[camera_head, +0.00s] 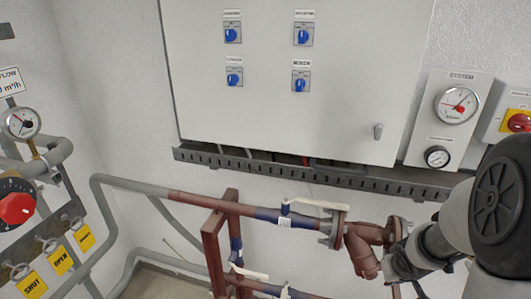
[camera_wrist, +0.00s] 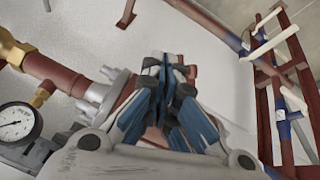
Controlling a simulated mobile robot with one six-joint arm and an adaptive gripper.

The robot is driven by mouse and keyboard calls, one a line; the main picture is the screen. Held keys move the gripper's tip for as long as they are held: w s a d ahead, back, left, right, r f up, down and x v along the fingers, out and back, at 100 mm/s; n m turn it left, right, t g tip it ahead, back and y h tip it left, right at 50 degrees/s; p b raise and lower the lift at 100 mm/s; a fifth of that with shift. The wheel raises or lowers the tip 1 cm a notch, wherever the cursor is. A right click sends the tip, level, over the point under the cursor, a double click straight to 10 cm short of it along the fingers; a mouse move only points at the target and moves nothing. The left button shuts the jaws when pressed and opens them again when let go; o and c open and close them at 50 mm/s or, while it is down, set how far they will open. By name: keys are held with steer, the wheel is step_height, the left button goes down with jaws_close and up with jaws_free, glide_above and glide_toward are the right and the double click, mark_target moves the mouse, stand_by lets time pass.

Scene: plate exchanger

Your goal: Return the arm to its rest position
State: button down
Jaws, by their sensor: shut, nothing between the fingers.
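My gripper (camera_wrist: 168,68) shows in the middle of the wrist view, with dark fingers and blue pads brought together. Nothing is held between them. Behind the fingers is a red-brown pipe fitting with a grey bolted flange (camera_wrist: 108,92). I cannot tell whether the fingers touch the pipework. In the head view my arm comes in at the lower right, in front of the wall and close to the right end of the red-brown strainer (camera_head: 362,248). The fingertips are not clear in that view.
A white cabinet (camera_head: 290,95) with several blue switches hangs above a slotted cable tray (camera_head: 270,167). Pipes with blue valves (camera_head: 285,217) run below. A system gauge panel (camera_head: 447,118) and a red-yellow switch (camera_head: 517,122) are near my arm. A pressure gauge (camera_wrist: 17,122) shows at the wrist view's left.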

steer(key=w+a+v, duration=0.1)
steer(key=v, duration=0.8)
steer(key=s+a+r+y, duration=0.1)
steer(key=s+a+r, duration=0.3)
steer(key=s+a, duration=0.4)
steer(key=s+a+r+y+b, duration=0.1)
steer(key=s+a+r, duration=0.3)
steer(key=s+a, duration=0.4)
steer(key=s, duration=0.2)
steer(key=shift+s+r+y+b, duration=0.3)
steer(key=shift+s+r, duration=0.05)
